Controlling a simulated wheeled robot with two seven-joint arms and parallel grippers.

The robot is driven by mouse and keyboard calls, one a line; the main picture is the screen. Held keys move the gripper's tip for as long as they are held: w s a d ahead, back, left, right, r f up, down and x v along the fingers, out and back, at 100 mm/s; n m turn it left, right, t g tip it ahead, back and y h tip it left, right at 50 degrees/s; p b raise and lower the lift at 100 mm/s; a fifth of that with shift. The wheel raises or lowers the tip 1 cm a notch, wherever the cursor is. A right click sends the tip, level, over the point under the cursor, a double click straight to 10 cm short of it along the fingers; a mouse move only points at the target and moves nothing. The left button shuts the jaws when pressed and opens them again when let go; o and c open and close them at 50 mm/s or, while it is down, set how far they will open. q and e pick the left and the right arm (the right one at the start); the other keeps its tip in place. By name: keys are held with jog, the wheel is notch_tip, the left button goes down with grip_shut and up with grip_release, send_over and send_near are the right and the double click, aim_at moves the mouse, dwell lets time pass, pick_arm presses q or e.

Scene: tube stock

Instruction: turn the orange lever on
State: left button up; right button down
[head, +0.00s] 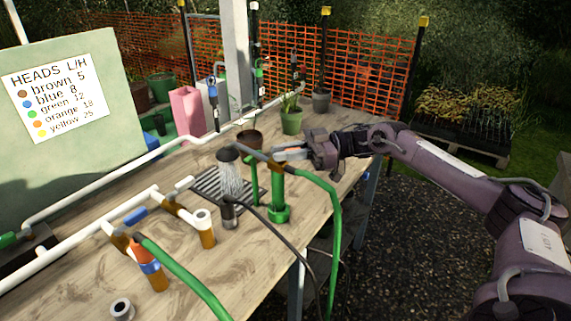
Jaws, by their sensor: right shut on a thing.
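My right gripper (290,153) is shut at the top of the green upright stand (278,195), beside its brown fitting (274,166). A thin strip of orange, the orange lever (283,148), shows at its fingertips; the fingers hide most of it. A dark shower head (228,155) hangs to the left of the stand on a dark arm. White streaks of water (230,180) fall from it onto a slatted grate (205,186). My left gripper is not in view.
A green hose (336,215) curves down from the stand over the table's (235,275) right edge. White pipes (75,240) and short fittings (206,229) take up the left side. Potted plants (291,118) stand behind. A sign board (115,165) stands at the left.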

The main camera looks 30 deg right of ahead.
jog(key=shift+w+n+g+y+b, duration=0.15)
jog(key=shift+n+g+b, duration=0.3)
jog(key=shift+g, duration=0.25)
jog(key=shift+w+n+g+y+b, duration=0.15)
jog(key=shift+n+g+b, duration=0.25)
jog(key=shift+g, duration=0.3)
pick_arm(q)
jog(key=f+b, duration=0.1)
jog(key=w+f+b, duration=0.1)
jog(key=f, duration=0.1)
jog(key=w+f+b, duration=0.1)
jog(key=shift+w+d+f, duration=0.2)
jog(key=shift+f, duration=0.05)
pick_arm(e)
jog(key=n+g, duration=0.2)
jog(key=g, duration=0.2)
jog(key=n+g, duration=0.3)
jog(key=g, duration=0.1)
jog(key=shift+w+n, duration=0.2)
jog(key=shift+n, duration=0.05)
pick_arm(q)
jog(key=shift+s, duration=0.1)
pick_arm(e)
jog(key=c, duration=1.4)
grip_release()
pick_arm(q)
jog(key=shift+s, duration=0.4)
pick_arm(e)
jog(key=shift+o, duration=0.2)
